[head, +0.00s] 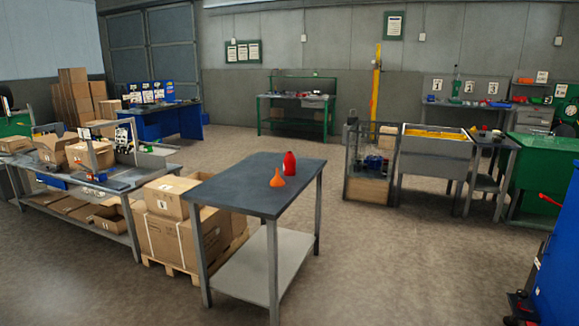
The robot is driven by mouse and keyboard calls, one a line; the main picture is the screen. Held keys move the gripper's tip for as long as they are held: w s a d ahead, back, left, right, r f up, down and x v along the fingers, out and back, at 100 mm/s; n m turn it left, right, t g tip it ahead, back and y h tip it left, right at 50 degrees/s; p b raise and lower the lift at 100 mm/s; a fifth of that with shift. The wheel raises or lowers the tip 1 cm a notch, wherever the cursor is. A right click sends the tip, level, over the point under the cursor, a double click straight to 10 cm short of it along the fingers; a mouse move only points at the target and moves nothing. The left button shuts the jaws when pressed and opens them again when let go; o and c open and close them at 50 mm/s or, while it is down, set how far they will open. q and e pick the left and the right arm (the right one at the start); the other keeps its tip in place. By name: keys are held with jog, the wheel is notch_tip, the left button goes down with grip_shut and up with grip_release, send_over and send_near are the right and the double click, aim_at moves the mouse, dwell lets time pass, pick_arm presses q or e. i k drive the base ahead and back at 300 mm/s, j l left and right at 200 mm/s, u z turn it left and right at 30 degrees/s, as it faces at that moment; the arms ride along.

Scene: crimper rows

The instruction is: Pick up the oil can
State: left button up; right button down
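A red can-shaped container (289,164), which looks like the oil can, stands upright on the dark top of a grey metal table (237,190) in the middle of the view. It is near the table's far right part. An orange funnel-like object (277,180) stands just in front and to the left of it, wide end down. Neither of my grippers shows in the head view.
Cardboard boxes (162,236) on a pallet stand left of the table. A long workbench (80,215) with boxes is at the left. A blue cabinet (572,265) stands at the right edge. Open floor (400,260) lies right of the table.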

aim_at(290, 161)
jog(key=i+j+z, duration=0.2)
jog(key=i, duration=0.85)
jog(key=i+l+z, duration=0.15)
jog(key=i+z, duration=0.3)
jog(key=i, duration=0.35)
jog(key=i+j+z, duration=0.15)
jog(key=i+z, duration=0.3)
jog(key=i, duration=0.4)
jog(key=i+l+u, duration=0.1)
jog(key=i+u, duration=0.35)
jog(key=i+l+u, duration=0.2)
jog(key=i+u, duration=0.25)
jog(key=i+l+u, duration=0.4)
